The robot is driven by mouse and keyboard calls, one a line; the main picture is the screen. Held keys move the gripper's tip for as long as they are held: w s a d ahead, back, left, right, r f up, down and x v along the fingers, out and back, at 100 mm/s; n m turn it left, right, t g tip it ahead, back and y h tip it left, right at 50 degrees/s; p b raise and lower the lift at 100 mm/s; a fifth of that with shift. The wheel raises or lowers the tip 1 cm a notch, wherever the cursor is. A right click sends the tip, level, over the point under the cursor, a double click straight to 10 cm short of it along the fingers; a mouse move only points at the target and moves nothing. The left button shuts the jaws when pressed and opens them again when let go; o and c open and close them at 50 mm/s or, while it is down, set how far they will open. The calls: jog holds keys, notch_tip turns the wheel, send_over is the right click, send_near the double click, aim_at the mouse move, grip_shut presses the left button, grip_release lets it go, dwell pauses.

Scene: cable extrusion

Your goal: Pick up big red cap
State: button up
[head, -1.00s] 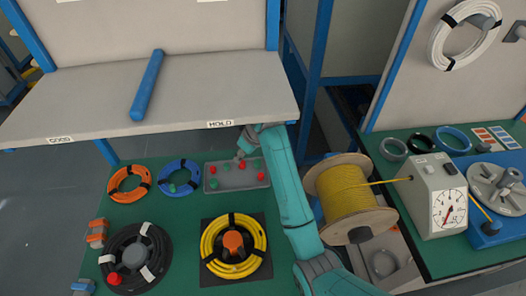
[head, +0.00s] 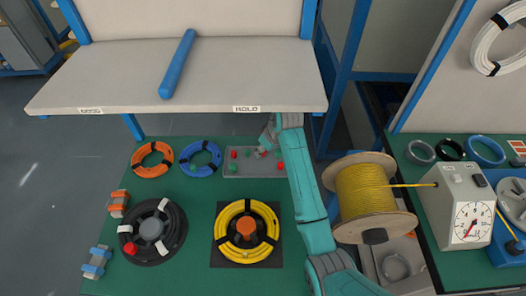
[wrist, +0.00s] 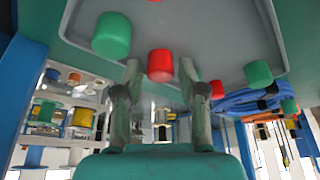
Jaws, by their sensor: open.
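Several small red and green caps lie in a grey tray (head: 228,173) on the green table. In the wrist view a red cap (wrist: 160,66) sits between the fingertips of my gripper (wrist: 160,74). The fingers stand apart on either side of it; I cannot tell whether either touches it. Another red cap (wrist: 217,90) is beside the right finger. Green caps (wrist: 111,35) lie to both sides. In the head view my gripper (head: 265,150) is small, over the tray.
A grey shelf (head: 130,85) overhangs the back of the table, close above my gripper. Orange (head: 137,170), blue (head: 185,165) and yellow (head: 222,240) coils lie on the table. A yellow cable spool (head: 365,195) stands right of my arm.

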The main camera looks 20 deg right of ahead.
jog(key=c, duration=0.5)
jog(key=shift+o, duration=0.2)
jog(key=shift+r, duration=0.45)
notch_tip(320, 180, up, 3)
jog(key=shift+s+f, duration=0.1)
jog(key=s+d, duration=0.4)
jog(key=s, duration=0.4)
jog(key=s+d, duration=0.4)
jog(key=s, duration=0.4)
jog(key=shift+f, duration=0.1)
jog(key=shift+c, duration=0.6)
